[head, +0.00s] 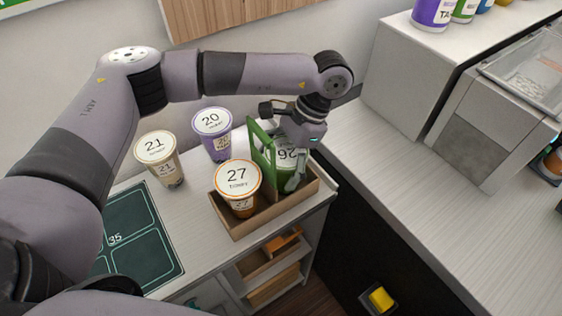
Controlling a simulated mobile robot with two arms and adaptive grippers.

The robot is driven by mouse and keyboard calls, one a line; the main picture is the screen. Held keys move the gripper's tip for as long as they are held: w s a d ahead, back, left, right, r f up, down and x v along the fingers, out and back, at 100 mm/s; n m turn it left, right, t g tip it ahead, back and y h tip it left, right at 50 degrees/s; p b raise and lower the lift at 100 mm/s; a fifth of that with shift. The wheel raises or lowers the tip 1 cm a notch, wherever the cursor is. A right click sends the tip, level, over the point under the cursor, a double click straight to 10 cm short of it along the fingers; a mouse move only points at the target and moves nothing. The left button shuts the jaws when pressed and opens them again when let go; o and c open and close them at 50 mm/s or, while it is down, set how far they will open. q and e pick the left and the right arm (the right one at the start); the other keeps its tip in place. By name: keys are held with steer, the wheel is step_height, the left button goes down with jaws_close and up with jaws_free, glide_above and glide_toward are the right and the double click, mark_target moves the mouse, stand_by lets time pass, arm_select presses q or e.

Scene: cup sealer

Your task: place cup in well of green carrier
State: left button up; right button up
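A brown carrier box (234,226) with an upright green handle panel (260,147) stands on the counter near its right end. An orange-brown cup with a white lid marked 27 (238,178) stands in the well left of the panel. A green cup marked 26 (284,157) is right of the panel, low in the box; its base is hidden by the wall, so I cannot tell whether it is fully seated. My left gripper (289,178) points down at cup 26, with one finger along its right side. The other finger is hidden, so its grip is unclear. My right gripper is out of view.
A beige cup marked 21 (161,165) and a purple cup marked 20 (215,138) stand behind and left of the carrier. A dark green mat marked 35 (150,238) lies front left. A machine (492,118) stands on the right counter, beyond a gap.

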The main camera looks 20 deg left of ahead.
mark_target(289, 151)
arm_select(q)
steer(key=shift+o, duration=1.3)
steer(key=shift+r, duration=0.2)
steer(key=b+v, duration=0.2)
steer(key=v, duration=0.2)
steer(key=shift+w+d+f, duration=0.1)
steer(key=b+v, duration=0.1)
steer(key=v, duration=0.7)
